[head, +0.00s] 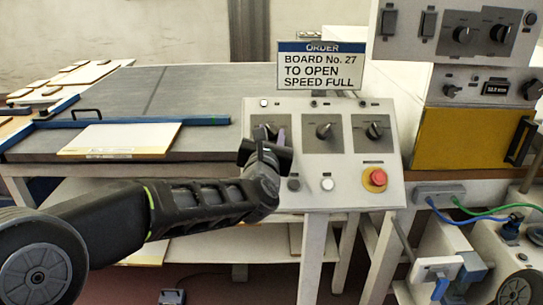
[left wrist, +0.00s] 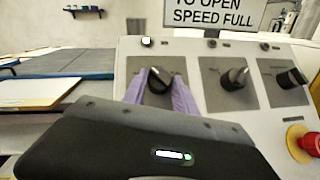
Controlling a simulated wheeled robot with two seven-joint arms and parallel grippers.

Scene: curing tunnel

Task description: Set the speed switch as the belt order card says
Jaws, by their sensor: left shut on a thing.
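The order card (head: 319,70) stands above the sloped control panel (head: 345,190) and reads "ORDER, BOARD No. 27, TO OPEN, SPEED FULL". The panel has three dark rotary switches: a left knob (left wrist: 157,77), a middle knob (head: 324,130) and a right knob (head: 374,130). Their labels are too small to read. My left gripper (left wrist: 160,88) is shut on the left knob, with a purple finger on each side of it. In the head view the gripper partly hides that knob. The middle and right knobs are untouched. My right gripper is out of view.
A red stop button (head: 375,178) and small push buttons sit low on the panel. A grey table (head: 170,85) with a blue rail and a pale board (head: 120,139) lies at left. A taller cabinet (head: 465,90) with more knobs stands at right.

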